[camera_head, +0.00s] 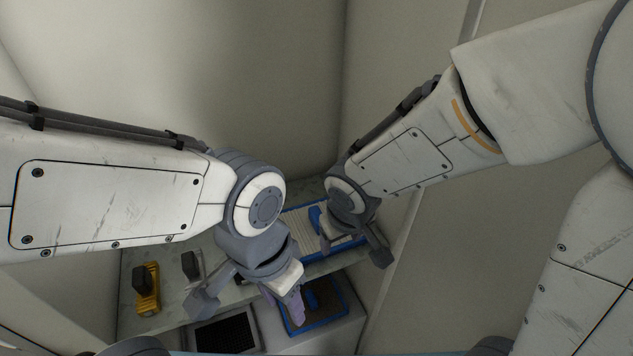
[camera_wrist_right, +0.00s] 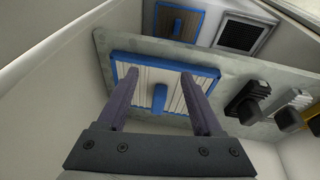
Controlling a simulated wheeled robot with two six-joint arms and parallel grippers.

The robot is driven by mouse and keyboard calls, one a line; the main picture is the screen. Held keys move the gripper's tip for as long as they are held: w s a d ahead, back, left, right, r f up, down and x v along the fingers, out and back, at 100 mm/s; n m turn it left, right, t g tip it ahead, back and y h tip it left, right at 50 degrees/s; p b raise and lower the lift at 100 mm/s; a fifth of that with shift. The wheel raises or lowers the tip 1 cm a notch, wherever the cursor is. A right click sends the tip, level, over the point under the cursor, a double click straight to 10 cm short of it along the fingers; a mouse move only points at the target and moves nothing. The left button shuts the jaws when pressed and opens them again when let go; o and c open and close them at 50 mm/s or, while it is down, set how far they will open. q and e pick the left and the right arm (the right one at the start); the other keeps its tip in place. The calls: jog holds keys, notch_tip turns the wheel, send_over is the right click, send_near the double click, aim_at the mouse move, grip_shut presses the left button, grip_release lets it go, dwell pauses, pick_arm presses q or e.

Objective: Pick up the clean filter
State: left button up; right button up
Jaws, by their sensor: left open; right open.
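The clean filter (camera_head: 296,219) has pale pleats, a blue frame and a blue handle. It lies on the grey shelf, partly hidden by my right gripper (camera_head: 352,242) in the head view. In the right wrist view the filter (camera_wrist_right: 140,85) is ahead of my right gripper (camera_wrist_right: 159,76). That gripper is open, and its fingers appear on either side of the upright blue handle (camera_wrist_right: 159,98). I cannot tell how far the fingers are from the filter. My left gripper (camera_head: 246,294) is open and empty over the shelf's front, to the left of the filter.
A browner blue-framed filter (camera_head: 327,296) sits in a lower recess, beside a black grille (camera_head: 226,334). A yellow-based tool (camera_head: 147,289) and a dark-handled white tool (camera_head: 192,265) stand on the shelf's left. Walls close in the back and right.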

jog(key=w+a+r+y+p, duration=0.1)
jog(key=w+a+r+p, duration=0.1)
jog(key=w+r+p, duration=0.55)
pick_arm(q)
notch_tip(320, 180, up, 12)
jog(key=p, duration=0.2)
pick_arm(e)
jog(key=b, duration=0.4)
send_near(303, 220)
jog(key=d, duration=0.1)
jog(key=d+f, duration=0.1)
jog(key=d, duration=0.1)
jog(key=shift+d+f+m+t, duration=0.1)
jog(key=shift+d+m+t, duration=0.15)
jog(key=shift+m+t, duration=0.05)
jog(key=b+x, duration=0.3)
jog(key=x, duration=0.1)
jog(key=shift+s+a, duration=0.25)
jog(key=shift+s, duration=0.05)
jog(key=shift+w+a+f+y+b, duration=0.1)
jog(key=shift+w+f+y+b, duration=0.25)
jog(key=shift+f, duration=0.2)
pick_arm(q)
notch_tip(303, 220, down, 8)
pick_arm(e)
jog(key=shift+r, duration=0.1)
grip_shut()
